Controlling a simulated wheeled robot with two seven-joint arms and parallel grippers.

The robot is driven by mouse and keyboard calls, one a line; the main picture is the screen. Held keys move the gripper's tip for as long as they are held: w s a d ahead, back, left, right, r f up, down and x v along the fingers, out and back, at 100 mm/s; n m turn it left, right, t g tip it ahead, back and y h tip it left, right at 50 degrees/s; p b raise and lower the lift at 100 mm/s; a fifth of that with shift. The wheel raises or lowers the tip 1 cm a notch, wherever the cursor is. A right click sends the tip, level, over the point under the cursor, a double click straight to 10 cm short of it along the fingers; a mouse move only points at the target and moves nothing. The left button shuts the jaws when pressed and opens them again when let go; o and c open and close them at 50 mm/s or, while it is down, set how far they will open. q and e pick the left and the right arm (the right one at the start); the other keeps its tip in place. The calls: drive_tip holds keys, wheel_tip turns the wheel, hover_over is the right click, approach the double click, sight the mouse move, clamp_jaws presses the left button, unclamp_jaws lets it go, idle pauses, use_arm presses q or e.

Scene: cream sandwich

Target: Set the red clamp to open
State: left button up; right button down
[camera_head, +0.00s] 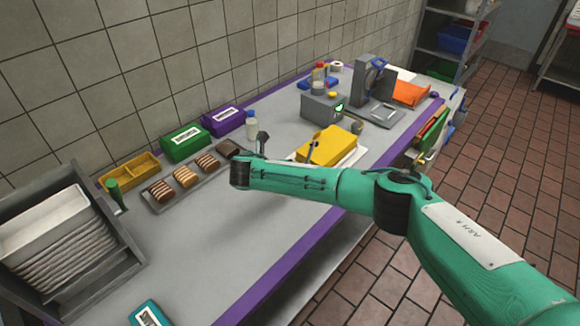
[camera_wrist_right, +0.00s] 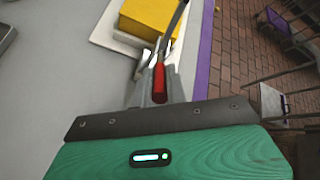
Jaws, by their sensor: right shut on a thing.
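A red clamp handle (camera_wrist_right: 159,82) shows in the right wrist view. A dark metal bar (camera_wrist_right: 175,28) runs from it up past the yellow block (camera_wrist_right: 150,18). My right gripper (camera_wrist_right: 158,72) is shut on the red handle. The yellow block (camera_head: 333,146) lies on a white board (camera_head: 357,156) in the head view. My green right arm comes in from the lower right there and hides the red handle. I cannot tell whether the clamp is open or closed. My left gripper is not in view.
The purple table edge (camera_head: 300,251) runs below my right arm. Left of it are a tray with brown pieces (camera_head: 163,207), a green box (camera_head: 185,143) and a rack of white trays (camera_head: 65,245). Grey machines (camera_head: 322,109) stand farther back. The front tabletop is mostly clear.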

drive_tip(key=shift+s+a+f+t+h, duration=0.15)
drive_tip(key=shift+a+f+t+h, duration=0.05)
drive_tip(key=shift+f+t+h, duration=0.3)
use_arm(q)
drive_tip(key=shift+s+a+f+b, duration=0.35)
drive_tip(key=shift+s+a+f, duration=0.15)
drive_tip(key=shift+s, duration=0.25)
use_arm(e)
drive_tip(key=shift+s+a+f+t+h, duration=0.1)
drive_tip(key=shift+f+t+h, duration=0.1)
drive_tip(key=shift+t+h, duration=0.1)
drive_tip(key=c, duration=1.4)
unclamp_jaws()
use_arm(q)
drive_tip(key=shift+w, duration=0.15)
